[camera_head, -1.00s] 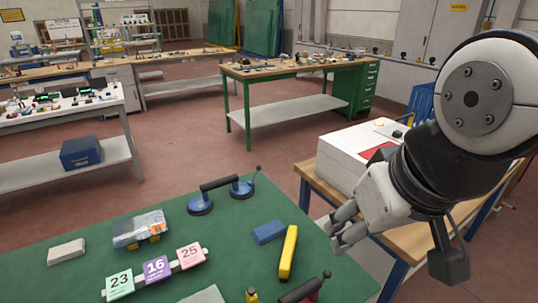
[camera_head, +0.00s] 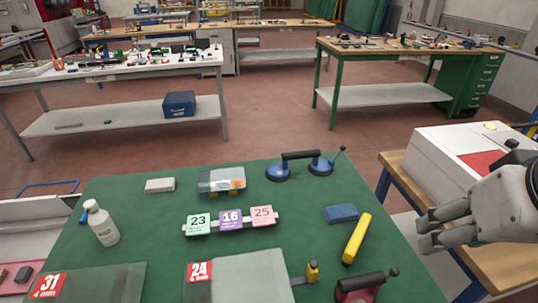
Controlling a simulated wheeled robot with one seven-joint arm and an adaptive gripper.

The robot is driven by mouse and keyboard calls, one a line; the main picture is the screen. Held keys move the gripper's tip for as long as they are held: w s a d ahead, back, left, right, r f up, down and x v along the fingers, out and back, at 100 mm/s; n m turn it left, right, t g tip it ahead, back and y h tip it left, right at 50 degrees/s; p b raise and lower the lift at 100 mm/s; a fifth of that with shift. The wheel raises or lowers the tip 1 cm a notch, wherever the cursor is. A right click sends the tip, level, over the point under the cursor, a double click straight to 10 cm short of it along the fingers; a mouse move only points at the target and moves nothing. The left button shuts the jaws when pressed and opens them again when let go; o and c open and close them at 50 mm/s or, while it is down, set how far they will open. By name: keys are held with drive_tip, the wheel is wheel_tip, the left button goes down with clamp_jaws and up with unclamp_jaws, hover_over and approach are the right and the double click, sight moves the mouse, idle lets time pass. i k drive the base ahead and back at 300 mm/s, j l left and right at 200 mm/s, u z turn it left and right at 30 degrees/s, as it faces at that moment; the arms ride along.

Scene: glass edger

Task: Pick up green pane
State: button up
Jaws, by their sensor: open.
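A see-through pane (camera_head: 118,284) with a dark green look lies on the green table top (camera_head: 140,225) at the lower left. A red "31" label sits on its left corner, and the frame's bottom edge cuts it off. A paler grey-green pane (camera_head: 245,274) with a red "24" label lies to its right, also cut off. I cannot tell for sure which one is meant by green. My gripper (camera_head: 430,231) is open and empty at the right, beyond the table's right edge in the picture, far from both panes.
A white bottle (camera_head: 102,223), a rack of numbered tags (camera_head: 230,220), a blue-cupped suction lifter (camera_head: 300,165), a blue block (camera_head: 341,214), a yellow tool (camera_head: 357,238) and a red-based tool (camera_head: 365,289) stand around the panes. A white machine (camera_head: 455,150) is at the right.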

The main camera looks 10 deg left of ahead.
sight(259, 277)
drive_tip(key=k+j, duration=1.6)
